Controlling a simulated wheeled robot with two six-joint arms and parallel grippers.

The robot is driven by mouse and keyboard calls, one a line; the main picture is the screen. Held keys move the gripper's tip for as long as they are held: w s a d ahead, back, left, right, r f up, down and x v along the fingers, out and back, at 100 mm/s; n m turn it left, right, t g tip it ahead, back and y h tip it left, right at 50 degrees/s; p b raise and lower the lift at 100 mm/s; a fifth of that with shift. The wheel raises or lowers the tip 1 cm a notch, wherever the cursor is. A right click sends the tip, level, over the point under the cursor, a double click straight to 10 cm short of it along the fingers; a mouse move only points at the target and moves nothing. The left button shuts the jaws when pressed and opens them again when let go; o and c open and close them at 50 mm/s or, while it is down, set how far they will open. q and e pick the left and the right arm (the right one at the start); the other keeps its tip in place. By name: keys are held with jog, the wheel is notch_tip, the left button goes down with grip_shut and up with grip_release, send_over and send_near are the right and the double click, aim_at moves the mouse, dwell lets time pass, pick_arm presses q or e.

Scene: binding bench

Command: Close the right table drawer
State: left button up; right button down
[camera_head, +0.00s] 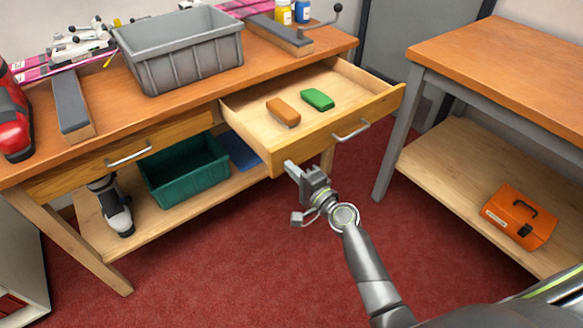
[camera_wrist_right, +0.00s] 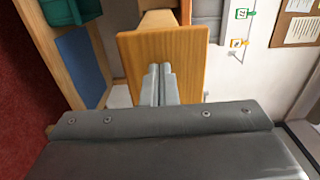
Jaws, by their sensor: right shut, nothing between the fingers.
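The right table drawer (camera_head: 320,146) is pulled well out from under the bench top, with a metal bar handle (camera_head: 351,130) on its front. A brown block (camera_head: 283,112) and a green block (camera_head: 317,99) lie inside it. My right gripper (camera_head: 289,166) is shut and empty, at the lower left part of the drawer front. In the right wrist view the closed fingers (camera_wrist_right: 161,72) point at the wooden drawer front (camera_wrist_right: 192,55). I cannot tell whether they touch it. My left gripper is not in view.
The left drawer (camera_head: 85,172) is shut. The bench (camera_head: 185,100) carries a grey bin (camera_head: 185,55); a green crate (camera_head: 185,172) stands on its lower shelf. A second table (camera_head: 500,60) with an orange case (camera_head: 518,215) below stands at right. Red floor is clear in front.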

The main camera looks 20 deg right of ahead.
jog(key=shift+w+a, duration=0.1)
jog(key=shift+w, duration=0.15)
